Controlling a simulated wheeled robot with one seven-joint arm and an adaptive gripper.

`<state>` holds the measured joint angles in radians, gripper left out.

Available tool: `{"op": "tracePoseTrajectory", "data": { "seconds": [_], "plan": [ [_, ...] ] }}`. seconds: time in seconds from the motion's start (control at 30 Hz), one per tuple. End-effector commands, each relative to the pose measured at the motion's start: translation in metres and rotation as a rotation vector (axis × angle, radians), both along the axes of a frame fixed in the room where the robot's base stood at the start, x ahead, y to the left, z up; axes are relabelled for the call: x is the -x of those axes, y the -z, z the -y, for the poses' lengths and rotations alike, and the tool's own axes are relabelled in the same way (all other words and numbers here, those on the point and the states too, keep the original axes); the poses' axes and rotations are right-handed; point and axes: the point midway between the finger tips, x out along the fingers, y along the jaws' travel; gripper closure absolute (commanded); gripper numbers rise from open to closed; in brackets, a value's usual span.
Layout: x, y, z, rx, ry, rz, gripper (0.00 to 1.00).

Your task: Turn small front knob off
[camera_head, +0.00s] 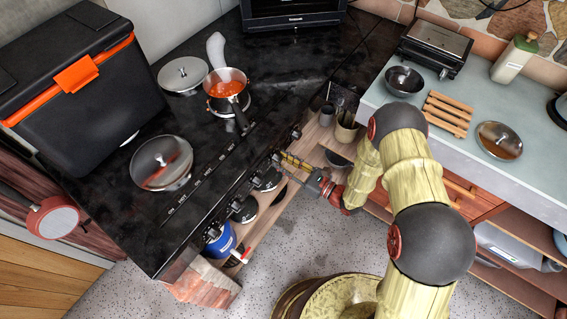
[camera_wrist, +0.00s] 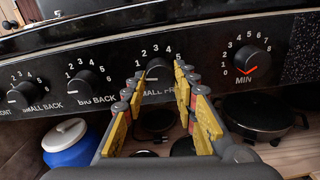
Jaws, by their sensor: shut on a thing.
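The small front knob (camera_wrist: 158,72) is a black dial on the stove's dark front panel. It has a white number scale above it and a partly hidden "SMALL FR..." label below. My gripper (camera_wrist: 160,76) has one yellow finger on each side of the knob and is shut on it. In the head view my gripper (camera_head: 284,160) reaches the stove's front edge from the right, and the knob is hard to make out there. The knob's exact setting is hard to read.
The "BIG BACK" knob (camera_wrist: 88,83) is left of my gripper, and the timer knob (camera_wrist: 251,59), marked "MIN", is right. A shelf with pans and a blue jar (camera_wrist: 70,143) lies below.

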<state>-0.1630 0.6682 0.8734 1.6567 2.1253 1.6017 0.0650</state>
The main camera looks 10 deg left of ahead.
Motion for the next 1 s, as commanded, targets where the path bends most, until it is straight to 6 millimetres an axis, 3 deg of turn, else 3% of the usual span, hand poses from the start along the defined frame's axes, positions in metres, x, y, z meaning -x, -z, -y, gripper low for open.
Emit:
{"op": "tracePoseTrajectory", "data": {
  "seconds": [0.33,0.83,0.87,1.0],
  "plan": [
    [0.0016,0.0039,0.0008,0.05,0.0,0.099,0.97],
    [0.0015,0.0038,0.0008,0.055,0.0,0.112,0.97],
    [0.0015,0.0038,0.0008,0.054,0.0,0.112,0.7],
    [0.001,0.0027,0.0006,0.053,0.001,0.114,0.62]
  ]
}}
